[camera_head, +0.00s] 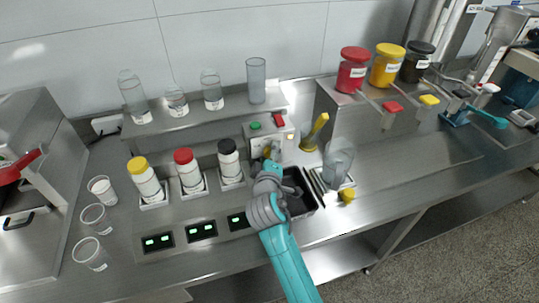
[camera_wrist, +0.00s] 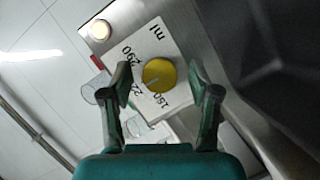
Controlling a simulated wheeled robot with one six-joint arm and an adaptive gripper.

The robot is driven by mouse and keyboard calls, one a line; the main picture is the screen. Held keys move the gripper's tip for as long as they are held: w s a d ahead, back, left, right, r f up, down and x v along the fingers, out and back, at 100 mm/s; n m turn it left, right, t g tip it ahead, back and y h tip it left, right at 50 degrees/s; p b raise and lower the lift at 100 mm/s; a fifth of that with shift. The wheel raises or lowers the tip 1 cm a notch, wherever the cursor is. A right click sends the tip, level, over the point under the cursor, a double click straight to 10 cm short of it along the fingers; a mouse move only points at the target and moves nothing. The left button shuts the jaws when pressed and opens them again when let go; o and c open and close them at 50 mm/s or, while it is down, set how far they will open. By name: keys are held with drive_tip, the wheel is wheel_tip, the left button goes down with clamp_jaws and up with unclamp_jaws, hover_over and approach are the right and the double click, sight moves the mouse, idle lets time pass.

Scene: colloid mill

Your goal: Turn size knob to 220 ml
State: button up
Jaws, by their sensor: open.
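The yellow round size knob (camera_wrist: 159,75) sits on a pale panel (camera_wrist: 158,39) marked "ml", with 290, a partly covered 22-something, and 150 around it. A thin pale line on the knob runs toward the lower left, roughly at the partly covered number; its exact setting is hard to read. My gripper (camera_wrist: 164,88) is open, with one finger on each side of the knob and visible gaps between. In the head view my gripper (camera_head: 272,165) is at the front of the control box (camera_head: 281,143) and mostly hides the knob.
The box has a green button (camera_head: 255,125), a red switch (camera_head: 278,120) and a lit lamp (camera_wrist: 100,29). Close by are a black-capped bottle (camera_head: 229,159), a dark bin (camera_head: 301,192) and a yellow-handled tool (camera_head: 314,132). Clear cups (camera_head: 96,218) stand at left.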

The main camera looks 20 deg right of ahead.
drive_tip(key=v, duration=1.2)
idle(0.3)
